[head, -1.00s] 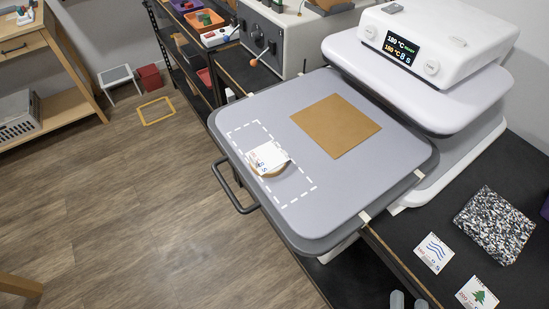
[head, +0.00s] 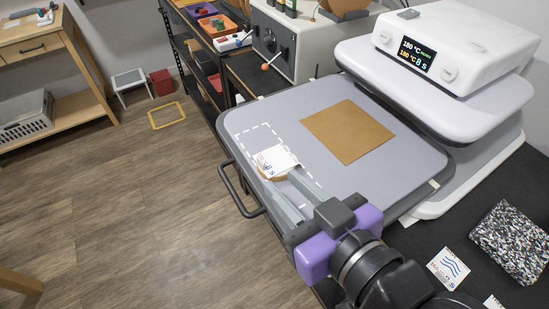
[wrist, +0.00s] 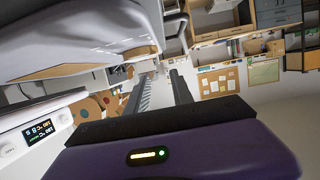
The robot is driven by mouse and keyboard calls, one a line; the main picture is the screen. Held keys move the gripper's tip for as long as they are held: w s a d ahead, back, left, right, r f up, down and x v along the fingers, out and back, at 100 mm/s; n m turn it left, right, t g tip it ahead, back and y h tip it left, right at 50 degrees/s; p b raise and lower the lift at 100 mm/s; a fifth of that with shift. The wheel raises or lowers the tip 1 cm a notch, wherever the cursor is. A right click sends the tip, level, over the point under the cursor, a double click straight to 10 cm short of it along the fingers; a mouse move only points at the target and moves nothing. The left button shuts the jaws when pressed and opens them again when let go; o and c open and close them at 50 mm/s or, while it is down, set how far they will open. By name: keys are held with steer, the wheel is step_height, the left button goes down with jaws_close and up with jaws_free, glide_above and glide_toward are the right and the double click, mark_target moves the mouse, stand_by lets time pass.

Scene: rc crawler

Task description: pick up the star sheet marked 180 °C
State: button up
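A white sheet (head: 274,160) with small blue and red print lies on a round tan piece (head: 283,176) inside the dashed outline on the grey press plate (head: 322,180). Its print is too small for me to read a star or 180 °C. My gripper (head: 279,181) is open, its two fingers apart and pointing at the sheet's near edge from the lower right. I cannot tell whether they touch it. In the wrist view the open fingers (wrist: 158,74) have nothing visibly clamped between them, and the tan piece (wrist: 140,51) shows just beyond the tips.
A brown square (head: 347,132) lies on the plate. The heat press head (head: 455,50) stands raised behind, its display reading 180 °C and 8 s. A wave-marked sheet (head: 448,267), a partly cut-off sheet (head: 492,302) and a speckled slab (head: 512,241) lie on the black bench at right.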

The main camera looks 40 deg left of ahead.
mark_target(260, 161)
steer(key=x, duration=0.5)
steer(key=p+x, duration=0.1)
steer(key=x, duration=0.1)
steer(key=shift+a+f, duration=0.15)
steer(key=shift+f, duration=0.2)
steer(key=shift+c, duration=0.5)
jaws_close()
